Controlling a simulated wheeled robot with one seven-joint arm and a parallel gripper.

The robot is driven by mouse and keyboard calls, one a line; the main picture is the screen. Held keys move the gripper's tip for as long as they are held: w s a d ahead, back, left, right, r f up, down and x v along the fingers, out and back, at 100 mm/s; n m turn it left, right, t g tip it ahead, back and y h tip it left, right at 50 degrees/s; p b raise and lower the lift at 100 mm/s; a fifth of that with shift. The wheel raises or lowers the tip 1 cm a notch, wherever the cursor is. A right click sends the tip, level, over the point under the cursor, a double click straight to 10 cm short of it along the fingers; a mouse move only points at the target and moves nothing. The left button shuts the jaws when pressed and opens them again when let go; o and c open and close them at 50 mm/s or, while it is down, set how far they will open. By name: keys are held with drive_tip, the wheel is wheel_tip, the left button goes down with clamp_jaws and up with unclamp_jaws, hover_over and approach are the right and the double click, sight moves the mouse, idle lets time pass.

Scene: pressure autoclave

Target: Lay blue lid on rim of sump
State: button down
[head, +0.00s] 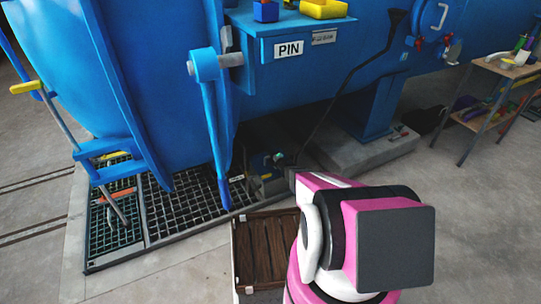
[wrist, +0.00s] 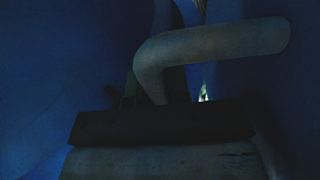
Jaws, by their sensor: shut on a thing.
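My gripper (head: 284,170) reaches low under the blue vessel in the head view, and my pink and white arm hides much of it. In the wrist view a dark bar of my gripper (wrist: 160,125) crosses the lower middle. Dim blue surfaces, apparently the blue lid (wrist: 65,70), lie around it, with a grey bent handle (wrist: 215,45) just beyond the bar. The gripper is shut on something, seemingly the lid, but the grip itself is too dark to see. The sump seems to be the dark recess (head: 262,150) under the vessel; its rim cannot be made out.
A floor grating (head: 185,205) lies left of my gripper, below a blue lever arm (head: 215,130). A wooden-slatted crate (head: 265,250) stands close beside my arm. A concrete plinth (head: 350,155) and a small table (head: 500,68) are to the right. Open floor lies at lower right.

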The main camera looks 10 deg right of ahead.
drive_tip(key=shift+f, duration=1.1)
drive_tip(key=c, duration=1)
unclamp_jaws()
drive_tip(key=shift+f, duration=0.15)
drive_tip(key=shift+s, duration=0.1)
